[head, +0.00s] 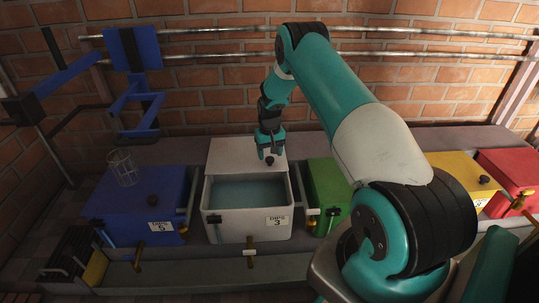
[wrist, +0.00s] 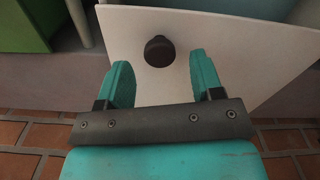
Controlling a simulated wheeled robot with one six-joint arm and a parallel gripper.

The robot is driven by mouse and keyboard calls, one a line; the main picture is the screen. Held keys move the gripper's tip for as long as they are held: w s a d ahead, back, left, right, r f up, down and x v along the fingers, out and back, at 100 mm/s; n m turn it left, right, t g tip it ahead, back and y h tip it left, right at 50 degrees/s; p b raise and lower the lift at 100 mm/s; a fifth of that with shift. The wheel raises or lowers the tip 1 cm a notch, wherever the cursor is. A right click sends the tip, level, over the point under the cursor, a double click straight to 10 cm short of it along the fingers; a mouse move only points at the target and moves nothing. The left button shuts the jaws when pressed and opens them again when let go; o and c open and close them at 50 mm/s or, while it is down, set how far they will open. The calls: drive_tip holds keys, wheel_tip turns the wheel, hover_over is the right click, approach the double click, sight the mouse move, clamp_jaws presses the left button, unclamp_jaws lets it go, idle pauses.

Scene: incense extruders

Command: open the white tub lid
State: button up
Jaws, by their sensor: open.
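The white tub (head: 248,229) stands in the middle of the row in the head view, with a label "DIPS 3" on its front. Its front part is uncovered and shows bluish liquid (head: 248,192). The white lid (head: 227,156) lies at the tub's back part and has a dark round knob (head: 270,161). My gripper (head: 270,154) points down at the knob and is open. In the wrist view the knob (wrist: 158,51) sits centred ahead of the gap between the two fingers of my gripper (wrist: 160,66), apart from both fingers. The lid (wrist: 125,25) spreads around it.
A blue tub (head: 135,205) with a wire basket (head: 123,167) on top stands left. A green tub (head: 327,190) is close on the right, then yellow (head: 462,180) and red (head: 508,175) tubs. Metal pipes (head: 220,58) run along the brick wall behind.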

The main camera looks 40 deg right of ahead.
wheel_tip(320, 180, up, 16)
drive_tip(key=p, duration=0.5)
drive_tip(key=shift+f, duration=0.15)
drive_tip(key=s+a+r+n+t+y, duration=0.1)
drive_tip(key=s+a+r+n, duration=0.25)
drive_tip(key=a+r, duration=0.65)
drive_tip(key=s+a+r+n+y, duration=0.15)
drive_tip(key=s+a+r, duration=0.4)
drive_tip(key=a, duration=0.85)
drive_tip(key=s+a+r+n+y, duration=0.1)
drive_tip(key=s+a+r+n, duration=0.1)
drive_tip(key=s+a, duration=0.45)
drive_tip(key=s+a+r+n+g, duration=0.1)
drive_tip(key=s+a+r+n, duration=0.2)
drive_tip(key=s, duration=0.6)
drive_tip(key=s+a+r+n+y, duration=0.1)
drive_tip(key=s+a+r+n, duration=0.1)
drive_tip(key=s+a, duration=0.45)
wheel_tip(320, 180, up, 36)
drive_tip(key=s+d+p, duration=0.1)
drive_tip(key=d+p, duration=0.1)
drive_tip(key=p, duration=3.4)
drive_tip(key=shift+s+f, duration=0.1)
drive_tip(key=shift+f, duration=0.05)
